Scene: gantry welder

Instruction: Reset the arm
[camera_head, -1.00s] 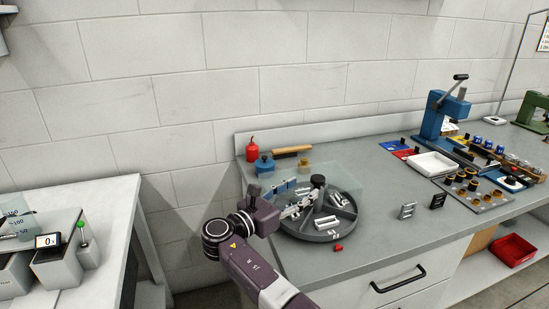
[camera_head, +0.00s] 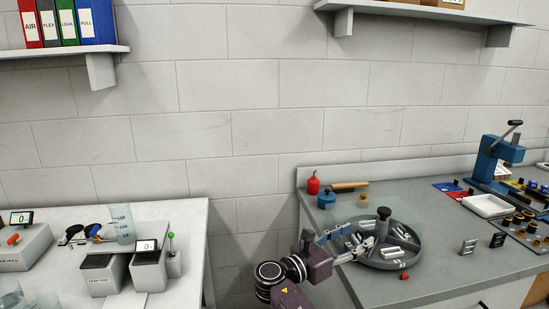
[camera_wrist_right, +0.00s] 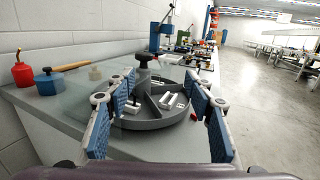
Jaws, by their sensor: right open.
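My right arm comes in from the bottom of the head view. Its gripper (camera_head: 345,246) is over the left side of a round grey divided tray (camera_head: 398,262) on the right bench. In the right wrist view the gripper (camera_wrist_right: 160,118) has its blue-padded fingers spread wide with nothing between them. The tray, with its black centre knob (camera_wrist_right: 144,62) and several pale metal parts, shows beyond the fingers. A clear sheet lies or stands by the tray's back edge; I cannot tell which. My left gripper is not in view.
A red bottle (camera_head: 313,184), a blue pot (camera_head: 326,199) and a wooden-handled brush (camera_head: 350,186) are behind the tray. A small red piece (camera_head: 404,276) lies in front. A blue press (camera_head: 497,160) and white tray (camera_head: 487,205) stand right. A left bench (camera_head: 190,215) holds instruments, across a gap.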

